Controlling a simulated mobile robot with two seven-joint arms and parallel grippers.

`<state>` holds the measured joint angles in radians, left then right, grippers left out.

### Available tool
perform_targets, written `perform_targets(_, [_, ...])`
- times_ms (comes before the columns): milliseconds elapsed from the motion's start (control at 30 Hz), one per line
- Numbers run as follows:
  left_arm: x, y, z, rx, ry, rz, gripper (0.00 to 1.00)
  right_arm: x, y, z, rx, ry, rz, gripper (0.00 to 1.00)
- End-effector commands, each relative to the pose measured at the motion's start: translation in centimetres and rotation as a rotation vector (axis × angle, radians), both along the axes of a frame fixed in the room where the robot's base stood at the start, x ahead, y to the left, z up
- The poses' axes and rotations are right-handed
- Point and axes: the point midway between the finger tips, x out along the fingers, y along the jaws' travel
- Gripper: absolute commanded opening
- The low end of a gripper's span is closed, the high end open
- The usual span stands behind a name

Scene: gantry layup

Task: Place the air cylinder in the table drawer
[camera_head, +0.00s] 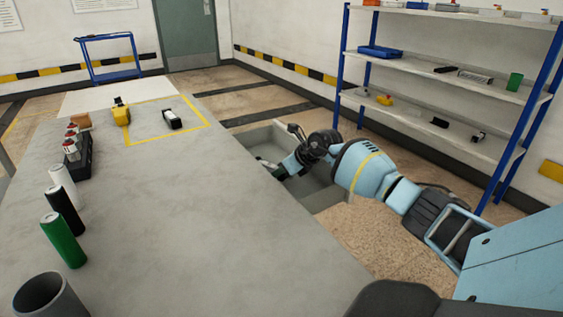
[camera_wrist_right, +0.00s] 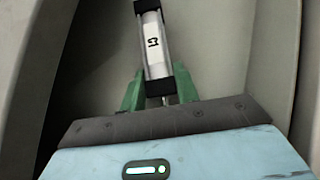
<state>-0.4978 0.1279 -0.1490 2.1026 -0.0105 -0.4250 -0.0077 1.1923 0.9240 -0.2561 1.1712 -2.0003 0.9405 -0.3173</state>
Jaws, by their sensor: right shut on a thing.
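The air cylinder (camera_wrist_right: 155,48) is a silver tube with black end caps and a small dark mark; it fills the top centre of the right wrist view. My right gripper (camera_wrist_right: 155,95) has green fingers shut on the cylinder's near end. In the head view my right gripper (camera_head: 276,170) reaches down inside the open grey table drawer (camera_head: 325,196), at the table's right side. The cylinder is mostly hidden there by the gripper and table edge. Whether it touches the drawer floor, I cannot tell. My left gripper is not in view.
The grey table (camera_head: 190,230) holds a yellow-outlined area with a black-and-white part (camera_head: 172,119) and a yellow item (camera_head: 121,113). Several bottles and cans, including a green can (camera_head: 63,240), line its left side. A blue-framed shelf (camera_head: 440,75) stands behind my right arm.

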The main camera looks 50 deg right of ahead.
Motion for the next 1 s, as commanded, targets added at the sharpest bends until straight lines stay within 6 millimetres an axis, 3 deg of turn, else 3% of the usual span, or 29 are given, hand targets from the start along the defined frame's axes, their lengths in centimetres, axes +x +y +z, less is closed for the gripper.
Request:
perform_targets(100, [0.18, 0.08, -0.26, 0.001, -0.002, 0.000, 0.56, 0.00, -0.02, -1.37, -0.001, -0.001, -0.001, 0.00])
perform_targets(433, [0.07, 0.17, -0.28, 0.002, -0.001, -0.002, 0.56, 0.02, -0.03, -1.54, -0.001, -0.002, 0.000, 0.00])
perform_targets(467, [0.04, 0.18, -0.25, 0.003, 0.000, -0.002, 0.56, -0.03, -0.01, -1.61, -0.001, 0.001, 0.001, 0.35])
perform_targets(600, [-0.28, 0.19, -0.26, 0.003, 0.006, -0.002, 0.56, -0.02, -0.01, -1.58, -0.001, 0.001, 0.001, 0.53])
perform_targets(1000, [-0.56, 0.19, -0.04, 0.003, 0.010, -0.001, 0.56, -0.40, -0.13, -1.02, -0.003, 0.000, 0.000, 0.53])
